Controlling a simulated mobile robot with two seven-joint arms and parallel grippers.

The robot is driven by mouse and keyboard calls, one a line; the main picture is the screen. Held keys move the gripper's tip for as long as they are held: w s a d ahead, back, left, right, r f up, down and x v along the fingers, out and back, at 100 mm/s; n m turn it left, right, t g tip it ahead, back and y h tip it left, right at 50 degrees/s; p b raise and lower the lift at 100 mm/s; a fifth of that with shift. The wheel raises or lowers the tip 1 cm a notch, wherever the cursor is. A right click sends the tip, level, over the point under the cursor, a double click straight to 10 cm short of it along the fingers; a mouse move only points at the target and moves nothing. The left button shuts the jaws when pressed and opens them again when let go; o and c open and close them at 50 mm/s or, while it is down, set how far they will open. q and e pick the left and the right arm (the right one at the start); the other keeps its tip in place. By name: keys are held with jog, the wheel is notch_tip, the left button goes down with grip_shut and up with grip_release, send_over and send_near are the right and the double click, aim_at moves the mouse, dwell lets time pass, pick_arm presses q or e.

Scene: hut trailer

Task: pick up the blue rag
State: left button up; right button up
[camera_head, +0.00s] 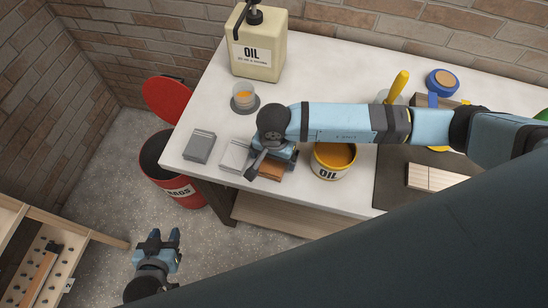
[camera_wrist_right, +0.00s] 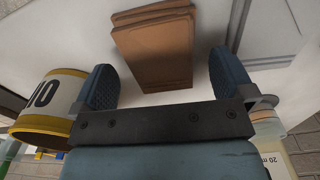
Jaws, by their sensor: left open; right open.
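I cannot make out a blue rag for certain in either view. My right gripper (camera_head: 268,164) is over the worktop, open, with a brown-orange flat stack (camera_head: 271,171) below it. In the right wrist view this stack (camera_wrist_right: 155,45) shows between and beyond the open fingers of my right gripper (camera_wrist_right: 160,78), which are not closed on it. A dark grey flat stack (camera_head: 200,146) and a pale grey one (camera_head: 234,156) lie to its left. My left gripper (camera_head: 164,241) is open and empty, low over the floor at the lower left.
A yellow-and-white oil tub (camera_head: 333,168) stands close to the right of my right gripper. A large oil can (camera_head: 258,55) and a small cup (camera_head: 243,95) stand further back. A red bin (camera_head: 180,192), its label partly readable as "RAGS", stands beside the white worktop (camera_head: 325,65).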

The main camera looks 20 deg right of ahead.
jog(key=shift+f, duration=0.75)
jog(key=c, duration=1)
jog(key=shift+r, duration=0.15)
jog(key=shift+r+b, duration=1.6)
jog(key=shift+r, duration=8.3)
